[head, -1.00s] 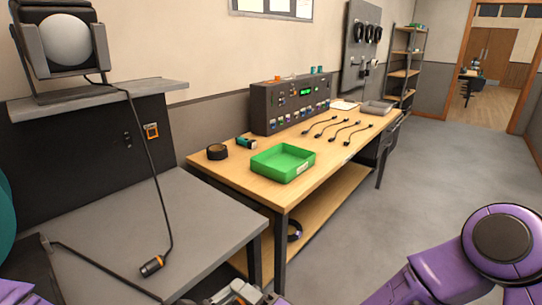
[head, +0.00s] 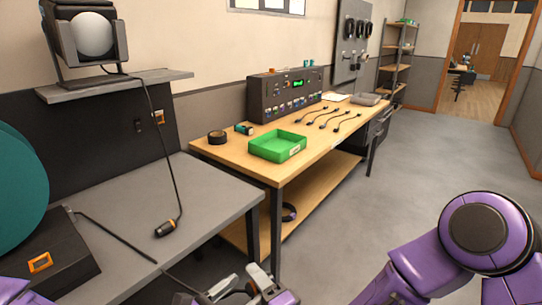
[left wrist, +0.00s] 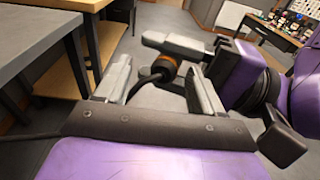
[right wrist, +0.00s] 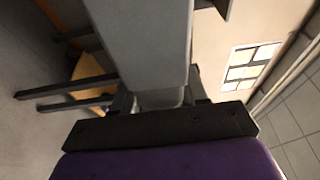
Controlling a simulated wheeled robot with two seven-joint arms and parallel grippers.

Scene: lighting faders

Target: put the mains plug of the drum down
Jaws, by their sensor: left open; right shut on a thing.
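The drum (head: 20,190) is teal and stands at the left of the head view beside a dark box with an orange-rimmed socket (head: 40,262). Its dark cable (head: 115,238) runs over the grey bench and off the front edge. In the left wrist view the mains plug (left wrist: 165,66), black with an orange ring, is in my right gripper (left wrist: 175,60), which is shut on it. My left gripper (left wrist: 158,76) is open, its fingers either side of the plug and cable. Both grippers (head: 240,286) are close together low in the head view. In the right wrist view a large grey part hides the plug.
The grey bench (head: 205,205) has free room at its front right. A wooden table (head: 225,165) holds a green tray (head: 278,156) and a fader console (head: 285,105).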

